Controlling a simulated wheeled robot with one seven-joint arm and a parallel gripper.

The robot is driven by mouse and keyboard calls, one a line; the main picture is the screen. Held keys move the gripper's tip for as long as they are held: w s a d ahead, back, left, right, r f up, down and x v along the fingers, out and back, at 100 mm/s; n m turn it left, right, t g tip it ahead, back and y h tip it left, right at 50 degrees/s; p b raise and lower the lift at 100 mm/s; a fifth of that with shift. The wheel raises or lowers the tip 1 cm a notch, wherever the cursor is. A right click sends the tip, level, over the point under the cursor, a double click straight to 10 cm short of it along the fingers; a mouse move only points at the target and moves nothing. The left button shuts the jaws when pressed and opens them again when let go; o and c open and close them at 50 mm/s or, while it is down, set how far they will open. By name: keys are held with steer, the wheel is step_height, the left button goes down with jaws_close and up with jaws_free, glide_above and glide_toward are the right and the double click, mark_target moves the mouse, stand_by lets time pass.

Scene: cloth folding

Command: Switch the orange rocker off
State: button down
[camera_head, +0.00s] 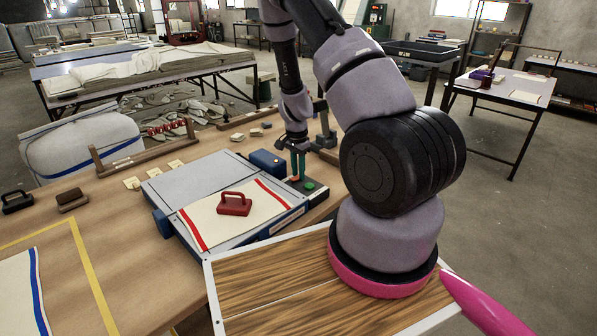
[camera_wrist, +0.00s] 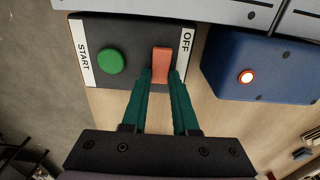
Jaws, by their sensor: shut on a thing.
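The orange rocker (camera_wrist: 162,62) sits on a dark control panel (camera_wrist: 130,32), beside a white OFF label (camera_wrist: 187,42). In the head view the rocker (camera_head: 295,178) is a small orange spot under my fingers. My gripper (camera_wrist: 161,78) points at the panel with its two green fingers close on either side of the rocker, shut on it. My gripper also shows in the head view (camera_head: 298,163). Which way the rocker is tipped cannot be told. A round green button (camera_wrist: 111,61) lies beside the white START label (camera_wrist: 83,60).
A blue box with a lit red button (camera_wrist: 245,76) stands beside the panel; it also shows in the head view (camera_head: 268,163). The press (camera_head: 190,182) holds a cream cloth (camera_head: 205,218) with red stripes and a red-handled block (camera_head: 235,203). A wooden rack (camera_head: 140,150) stands behind.

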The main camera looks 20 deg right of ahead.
steer(key=h, duration=0.1)
steer(key=a+t+h, duration=0.1)
steer(key=shift+s+h, duration=0.2)
steer(key=shift+h, duration=0.5)
steer(key=c, duration=0.7)
jaws_free()
steer(key=shift+r, duration=0.1)
steer(key=v, duration=1)
steer(key=shift+s+a+r, duration=0.15)
steer(key=shift+s+r, duration=0.1)
steer(key=shift+r, duration=0.1)
